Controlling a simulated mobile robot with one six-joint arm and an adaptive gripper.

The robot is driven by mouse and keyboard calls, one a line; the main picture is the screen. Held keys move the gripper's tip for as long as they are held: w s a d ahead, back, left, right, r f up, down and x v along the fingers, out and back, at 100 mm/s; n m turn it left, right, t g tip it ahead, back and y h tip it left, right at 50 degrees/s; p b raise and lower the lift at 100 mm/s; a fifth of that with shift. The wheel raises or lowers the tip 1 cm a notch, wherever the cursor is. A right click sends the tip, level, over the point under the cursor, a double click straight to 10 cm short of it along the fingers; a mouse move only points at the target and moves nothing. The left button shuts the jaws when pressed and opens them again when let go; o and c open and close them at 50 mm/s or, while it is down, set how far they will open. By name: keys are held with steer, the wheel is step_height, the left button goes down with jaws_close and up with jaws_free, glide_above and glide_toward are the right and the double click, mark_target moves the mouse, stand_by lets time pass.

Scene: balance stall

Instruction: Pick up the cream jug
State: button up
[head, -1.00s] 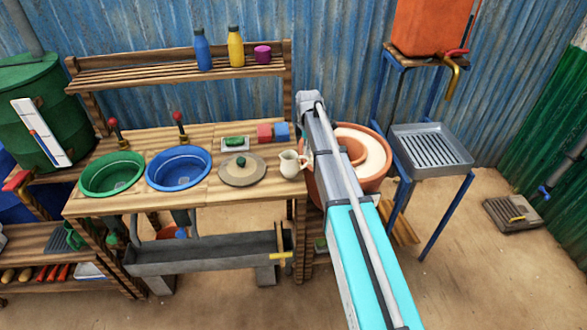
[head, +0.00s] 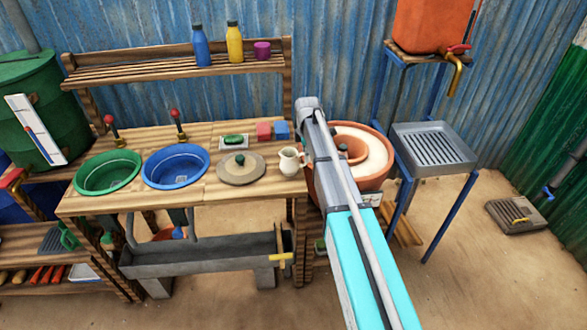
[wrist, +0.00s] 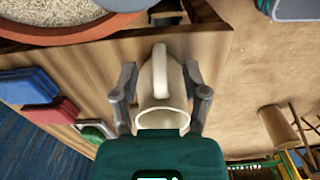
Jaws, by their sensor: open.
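The cream jug (head: 288,162) stands on the wooden counter near its right end, just right of the grey lid in the head view. In the wrist view the jug (wrist: 153,95) lies between the two fingers of my gripper (wrist: 160,84), its handle toward the top of the picture and its open mouth toward the palm. The fingers are spread on either side of the jug; I cannot tell whether either one touches it. In the head view my arm hides the fingers.
A clay pot (head: 381,172) with pale filling stands close right of the jug. A round lid (head: 240,172) with a green knob, a soap dish (head: 233,141), a red block (head: 264,131) and a blue block (head: 282,130) are near. The blue basin (head: 176,166) lies further left.

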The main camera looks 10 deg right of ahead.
steer(key=shift+f+b, duration=0.3)
steer(key=shift+f, duration=0.3)
steer(key=shift+c, duration=0.2)
jaws_close()
